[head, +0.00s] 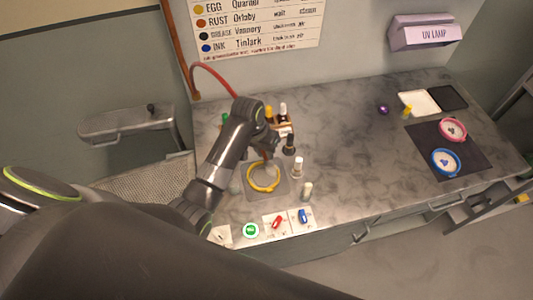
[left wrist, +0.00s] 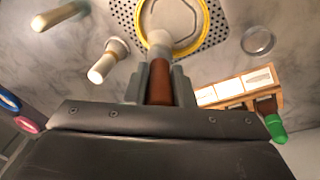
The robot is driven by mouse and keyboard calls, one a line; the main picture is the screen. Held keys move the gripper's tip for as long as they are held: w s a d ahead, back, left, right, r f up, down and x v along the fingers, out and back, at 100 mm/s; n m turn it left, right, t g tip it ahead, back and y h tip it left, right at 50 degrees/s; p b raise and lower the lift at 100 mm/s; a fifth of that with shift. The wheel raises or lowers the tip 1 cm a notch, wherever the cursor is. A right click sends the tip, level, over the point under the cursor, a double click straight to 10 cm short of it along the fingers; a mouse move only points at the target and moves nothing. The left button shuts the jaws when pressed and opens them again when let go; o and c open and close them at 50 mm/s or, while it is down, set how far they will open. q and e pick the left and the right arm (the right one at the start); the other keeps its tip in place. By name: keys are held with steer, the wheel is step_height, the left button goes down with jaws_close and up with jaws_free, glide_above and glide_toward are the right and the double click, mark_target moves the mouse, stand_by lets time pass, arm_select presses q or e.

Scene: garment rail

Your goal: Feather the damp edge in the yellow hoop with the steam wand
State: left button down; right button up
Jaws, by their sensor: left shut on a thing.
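The yellow hoop (head: 262,191) lies on a grey perforated plate (head: 283,190) near the counter's front edge. Its ring also shows at the top of the left wrist view (left wrist: 141,28), with pale fabric inside; I cannot make out a damp edge. My left gripper (head: 268,150) is above the hoop's far side. In the left wrist view it is shut on a brown-handled tool (left wrist: 160,82) with a pale head, which overlaps the hoop's near rim; contact is unclear. A red hose (head: 213,67) arches behind my left arm; I cannot tell whether it joins the tool. My right gripper is not in view.
A wooden rack (left wrist: 234,88) with a green-capped piece (left wrist: 275,127) stands behind the hoop. A white-topped bottle (head: 298,165) and a cream one (head: 307,190) stand right of it. A clear round dish (left wrist: 257,40) is close by.

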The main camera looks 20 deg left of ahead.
arm_select(q)
steer(key=shift+w+a, duration=0.15)
steer(key=shift+a, duration=0.1)
steer(key=shift+a, duration=1.25)
steer(key=shift+a, duration=0.1)
steer(key=shift+s+a, duration=0.75)
steer(key=shift+a, duration=0.2)
steer(key=shift+s+a, duration=0.2)
steer(key=shift+s, duration=0.4)
steer(key=shift+s+a, duration=0.15)
steer(key=shift+s, duration=0.4)
